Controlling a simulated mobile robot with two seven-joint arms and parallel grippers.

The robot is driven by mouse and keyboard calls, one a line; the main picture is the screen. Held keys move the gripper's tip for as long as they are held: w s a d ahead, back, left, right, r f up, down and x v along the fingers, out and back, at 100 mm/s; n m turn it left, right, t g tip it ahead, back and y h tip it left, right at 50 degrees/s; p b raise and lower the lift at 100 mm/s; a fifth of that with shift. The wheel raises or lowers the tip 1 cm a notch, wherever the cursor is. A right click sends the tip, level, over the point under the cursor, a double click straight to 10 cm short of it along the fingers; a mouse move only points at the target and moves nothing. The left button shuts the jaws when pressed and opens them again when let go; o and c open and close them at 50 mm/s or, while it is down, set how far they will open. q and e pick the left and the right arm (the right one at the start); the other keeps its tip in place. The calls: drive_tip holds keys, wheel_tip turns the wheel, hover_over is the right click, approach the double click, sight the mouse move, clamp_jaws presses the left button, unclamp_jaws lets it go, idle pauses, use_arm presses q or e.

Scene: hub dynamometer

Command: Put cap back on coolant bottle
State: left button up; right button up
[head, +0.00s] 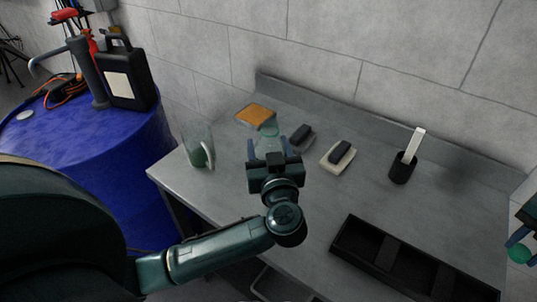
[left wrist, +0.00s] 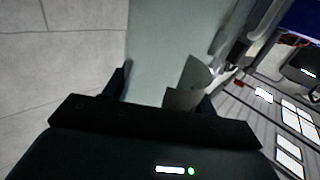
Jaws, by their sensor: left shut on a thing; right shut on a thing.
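A pale translucent green bottle (head: 268,131), which I take as the coolant bottle, stands over the back part of the grey bench. My left gripper (head: 268,150) is shut around it, and its wrist hides the lower part. In the left wrist view the bottle's pale body (left wrist: 155,60) fills the space between the dark fingers. I cannot tell whether the bottle touches the bench. My right gripper (head: 523,236) is at the right edge of the head view, partly cut off, shut on a small round green cap (head: 518,254). The cap is well apart from the bottle.
A clear jug with green liquid (head: 198,150) stands left of the bottle. An orange sponge (head: 256,114), two brushes (head: 339,154), a black cup with a white handle (head: 403,166) and a black tray (head: 400,262) are on the bench. A blue drum (head: 120,165) stands at left.

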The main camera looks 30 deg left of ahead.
sight(269, 133)
use_arm(q)
drive_tip(key=shift+r, duration=2)
use_arm(e)
drive_tip(key=shift+r, duration=0.35)
use_arm(q)
drive_tip(key=o, duration=0.4)
drive_tip(key=c, duration=0.8)
drive_tip(key=shift+o, duration=0.2)
